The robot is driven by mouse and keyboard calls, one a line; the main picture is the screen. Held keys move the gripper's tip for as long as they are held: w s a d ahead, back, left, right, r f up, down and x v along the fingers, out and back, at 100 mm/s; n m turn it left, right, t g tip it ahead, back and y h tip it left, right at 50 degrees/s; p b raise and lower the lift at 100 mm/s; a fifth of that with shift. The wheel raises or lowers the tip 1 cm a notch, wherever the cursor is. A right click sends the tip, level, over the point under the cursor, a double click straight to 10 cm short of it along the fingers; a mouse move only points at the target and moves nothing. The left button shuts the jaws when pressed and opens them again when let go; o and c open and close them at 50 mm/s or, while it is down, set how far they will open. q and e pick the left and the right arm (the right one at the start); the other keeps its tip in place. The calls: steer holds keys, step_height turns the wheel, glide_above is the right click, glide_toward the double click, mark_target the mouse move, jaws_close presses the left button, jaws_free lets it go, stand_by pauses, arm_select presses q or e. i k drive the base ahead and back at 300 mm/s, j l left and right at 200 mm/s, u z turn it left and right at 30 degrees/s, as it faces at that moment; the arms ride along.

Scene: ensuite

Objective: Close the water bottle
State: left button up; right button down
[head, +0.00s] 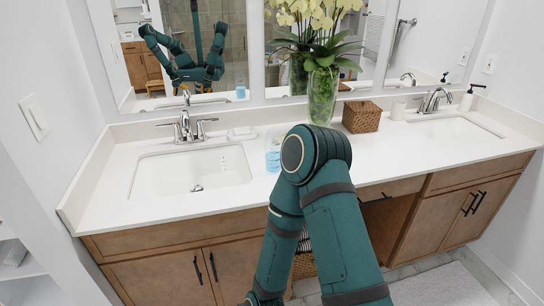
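A clear container with blue contents (273,160) stands on the white counter, right of the left sink; it may be the water bottle. My arm hides its right side, and I cannot make out a cap or whether it is open or closed. A small blue reflection of it shows in the mirror, left of the flowers. One of my dark teal arms rises from the bottom with its bent joint in front of the counter. Neither gripper shows directly; the mirror shows my arms too small to judge the fingers.
The left sink (192,172) and its faucet (186,122) are beside a soap dish (241,133). A glass vase with pale orchids (322,95) and a wicker box (361,117) stand behind my arm. The right sink (456,130) is farther right. Open counter lies along the front.

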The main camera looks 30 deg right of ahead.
mark_target(273, 151)
steer(key=z, duration=1.25)
steer(key=i, duration=0.8)
steer(key=z, duration=1.35)
steer(key=i+j, duration=0.1)
steer(key=j, duration=0.1)
